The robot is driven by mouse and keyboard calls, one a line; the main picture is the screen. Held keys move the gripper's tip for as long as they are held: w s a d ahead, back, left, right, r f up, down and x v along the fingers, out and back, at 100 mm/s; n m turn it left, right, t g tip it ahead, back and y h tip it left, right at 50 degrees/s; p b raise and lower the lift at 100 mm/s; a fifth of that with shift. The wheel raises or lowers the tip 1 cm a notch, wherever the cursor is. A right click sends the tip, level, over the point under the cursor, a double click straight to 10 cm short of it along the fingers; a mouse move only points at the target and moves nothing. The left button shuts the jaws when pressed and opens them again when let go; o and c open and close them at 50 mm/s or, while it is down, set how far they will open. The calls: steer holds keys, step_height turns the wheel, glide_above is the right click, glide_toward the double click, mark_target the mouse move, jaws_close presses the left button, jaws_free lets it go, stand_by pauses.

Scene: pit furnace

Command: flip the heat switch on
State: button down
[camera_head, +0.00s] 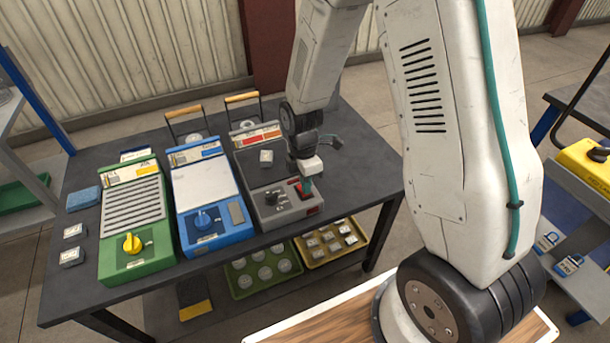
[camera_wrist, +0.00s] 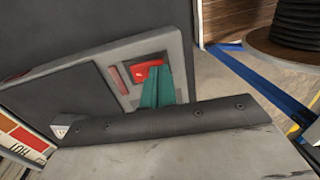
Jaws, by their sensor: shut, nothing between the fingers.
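The heat switch looks to be the red rocker (camera_head: 301,187) at the front right of the grey unit (camera_head: 283,205). In the wrist view the red switch (camera_wrist: 147,69) sits in a dark frame on the grey panel. My gripper (camera_head: 306,186) points down over it, with its teal fingers (camera_wrist: 157,87) together and empty. The fingertips are at or just above the switch and hide part of it; I cannot tell if they touch. A second red piece (camera_wrist: 118,80) lies beside it on the panel. The switch position cannot be told.
A blue unit (camera_head: 205,198) and a green unit (camera_head: 137,215) with a yellow knob (camera_head: 132,243) stand left of the grey one. A black knob (camera_head: 271,198) is close to my gripper. The dark table (camera_head: 365,180) is clear on the right.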

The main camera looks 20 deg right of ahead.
steer(key=shift+f, duration=0.1)
steer(key=shift+s+f, duration=0.15)
stand_by(0.3)
steer(key=shift+w+r, duration=0.25)
steer(key=shift+w, duration=0.6)
steer(key=shift+r, duration=0.1)
step_height(320, 180, up, 14)
steer(key=s, duration=0.1)
steer(key=shift+s, duration=0.4)
